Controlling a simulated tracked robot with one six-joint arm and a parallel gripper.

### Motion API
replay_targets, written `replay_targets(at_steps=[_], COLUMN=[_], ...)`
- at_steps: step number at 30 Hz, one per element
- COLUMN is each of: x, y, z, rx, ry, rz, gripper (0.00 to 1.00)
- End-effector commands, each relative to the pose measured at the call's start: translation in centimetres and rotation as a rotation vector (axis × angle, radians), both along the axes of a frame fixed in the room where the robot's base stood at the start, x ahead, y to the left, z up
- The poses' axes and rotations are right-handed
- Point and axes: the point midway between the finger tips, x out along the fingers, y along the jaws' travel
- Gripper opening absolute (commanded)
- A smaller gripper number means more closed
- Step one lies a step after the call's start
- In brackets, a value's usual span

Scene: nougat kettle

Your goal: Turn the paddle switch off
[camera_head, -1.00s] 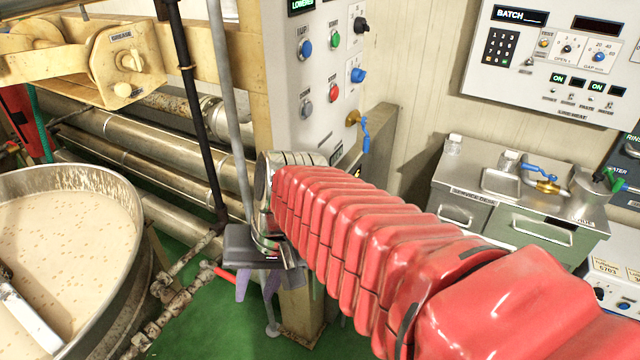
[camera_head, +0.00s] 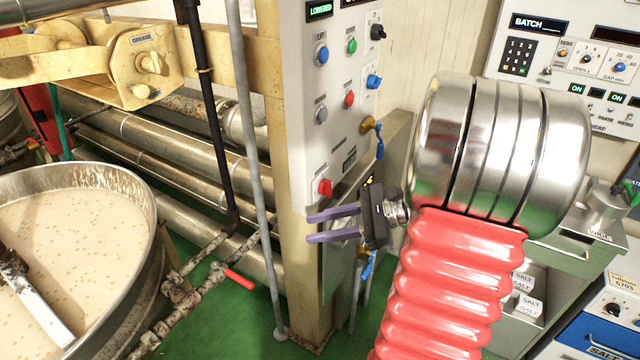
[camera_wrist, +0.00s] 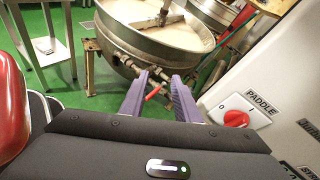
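The paddle switch is a red knob (camera_head: 325,187) low on the front of the pale control panel (camera_head: 308,130). In the wrist view the red knob (camera_wrist: 236,118) sits at the right on a white plate between "0" and "I" marks, beside a "PADDLE" label. I cannot tell clearly which mark it points to. My gripper (camera_head: 310,229) has two purple fingers, apart and empty, just below the knob in the head view. In the wrist view the fingers (camera_wrist: 160,75) point toward the kettle, with the knob to their right and apart from them.
A steel kettle (camera_head: 150,225) of pale nougat stands at the left. A red-handled pipe valve (camera_head: 240,279) lies low between kettle and panel. Other panel buttons and a blue-handled valve (camera_head: 379,145) are above the switch. A grey vertical pipe (camera_head: 250,130) runs left of the panel.

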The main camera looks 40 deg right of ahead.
Motion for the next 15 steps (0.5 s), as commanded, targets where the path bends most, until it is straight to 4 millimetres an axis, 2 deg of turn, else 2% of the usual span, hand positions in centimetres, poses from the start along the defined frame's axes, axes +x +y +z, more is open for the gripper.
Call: replay_targets(at_steps=[1,3,9,12,15], x=[-0.2,-0.6,-2.7,-3.8,-4.3], y=[-2.1,-4.9,-12.4,-14.8,-16.1], z=[-0.3,-0.4,-0.8,-1.0,-1.1], rx=[0.058,0.139,0.336,0.394,0.424], ry=[-0.009,-0.029,-0.106,-0.138,-0.156], rz=[-0.067,-0.156,-0.384,-0.455,-0.491], gripper=[0.29,0.29,0.29,0.29,0.29])
